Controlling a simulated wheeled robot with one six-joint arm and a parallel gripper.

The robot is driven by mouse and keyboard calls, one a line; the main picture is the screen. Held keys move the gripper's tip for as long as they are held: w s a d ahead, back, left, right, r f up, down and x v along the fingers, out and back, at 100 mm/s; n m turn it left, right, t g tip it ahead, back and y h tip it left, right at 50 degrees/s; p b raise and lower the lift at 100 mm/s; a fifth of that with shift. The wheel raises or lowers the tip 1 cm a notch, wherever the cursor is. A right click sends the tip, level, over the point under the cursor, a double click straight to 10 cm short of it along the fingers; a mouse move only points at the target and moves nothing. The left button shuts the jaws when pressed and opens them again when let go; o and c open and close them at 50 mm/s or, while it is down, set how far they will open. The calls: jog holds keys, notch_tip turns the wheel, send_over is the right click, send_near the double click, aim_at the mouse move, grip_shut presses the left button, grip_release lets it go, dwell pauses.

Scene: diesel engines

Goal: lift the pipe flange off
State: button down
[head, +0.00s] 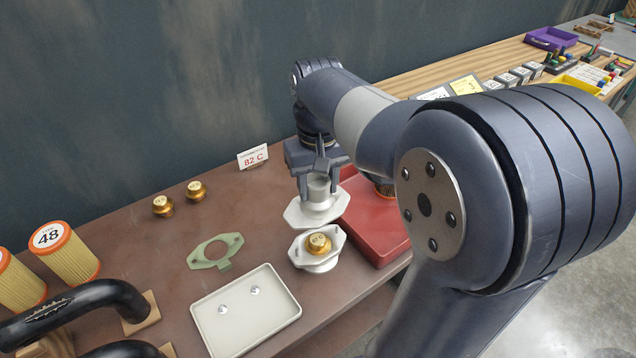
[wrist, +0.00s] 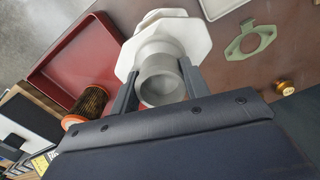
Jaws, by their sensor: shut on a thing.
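My gripper (head: 318,186) points down and is shut on the grey pipe stub of the pipe flange (head: 312,216). In the wrist view the jaws (wrist: 158,88) hold the stub from both sides, and the white flange plate (wrist: 198,42) spreads out below it. The white housing (head: 301,257) stands on the bench in front of the flange, with a brass thermostat (head: 318,243) in its top. The flange is off the housing, apart from it in the head view. I cannot tell how high the flange is above the bench.
A red tray (head: 372,228) lies close to the right of the flange. A cream tray (head: 246,320) with two small bolts is in front. A green gasket (head: 232,243) and two brass thermostats (head: 196,190) lie left. A sign (head: 253,157) stands behind. Bare bench lies between.

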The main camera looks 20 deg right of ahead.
jog(key=shift+r+p, duration=1.5)
jog(key=shift+r, duration=0.3)
jog(key=shift+w+f, duration=0.1)
